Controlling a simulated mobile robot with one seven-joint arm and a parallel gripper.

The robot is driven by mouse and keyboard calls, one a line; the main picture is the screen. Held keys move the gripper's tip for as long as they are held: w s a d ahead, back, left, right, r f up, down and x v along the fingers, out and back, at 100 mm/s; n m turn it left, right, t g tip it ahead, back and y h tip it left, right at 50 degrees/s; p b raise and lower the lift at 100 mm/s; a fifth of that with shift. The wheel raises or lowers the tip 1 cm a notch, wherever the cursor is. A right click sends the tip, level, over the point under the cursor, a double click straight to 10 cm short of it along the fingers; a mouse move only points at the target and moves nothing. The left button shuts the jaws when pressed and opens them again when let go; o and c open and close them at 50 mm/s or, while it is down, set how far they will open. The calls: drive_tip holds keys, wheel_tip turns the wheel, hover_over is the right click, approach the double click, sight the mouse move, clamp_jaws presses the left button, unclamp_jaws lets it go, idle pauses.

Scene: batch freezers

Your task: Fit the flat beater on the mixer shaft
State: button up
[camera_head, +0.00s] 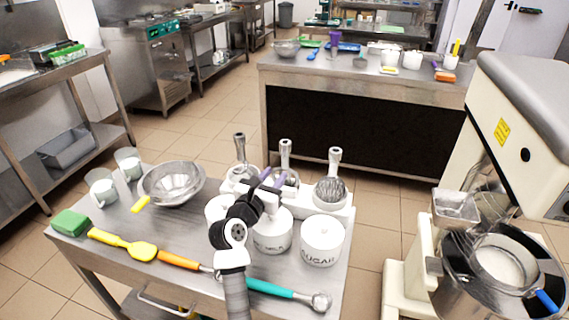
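A white rack (341,211) on the near steel table holds three metal mixer attachments upright. The left one (240,152) has an open frame; I cannot tell for sure whether it is the flat beater. The middle one (286,152) is mostly hidden behind my gripper, and the right one is a wire whisk (330,190). My gripper (273,177) is over the table by the middle attachment, its two purple fingertips apart, with nothing seen between them. The cream mixer (520,95) stands at the right. Its shaft is not clearly visible.
White canisters, including one marked SUGAR (322,241), stand in front of the rack. Metal bowls (172,182), cups and coloured utensils lie left and in front. The mixer bowl (460,285) holds white contents and a blue-handled tool (546,301). Floor separates table and mixer.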

sight(284, 163)
drive_tip(key=shift+p+x, duration=0.6)
drive_tip(key=shift+x, duration=3.1)
drive_tip(key=shift+c, duration=0.3)
drive_tip(key=shift+a, duration=0.1)
clamp_jaws()
drive_tip(key=shift+c, duration=1.8)
unclamp_jaws()
drive_tip(key=shift+c, duration=1.4)
drive_tip(key=shift+r+p, duration=2.2)
drive_tip(key=shift+r, duration=0.35)
drive_tip(key=s+a+r, duration=0.1)
drive_tip(key=s+r, duration=0.3)
drive_tip(key=shift+s+a, duration=0.25)
drive_tip(key=shift+s, duration=0.15)
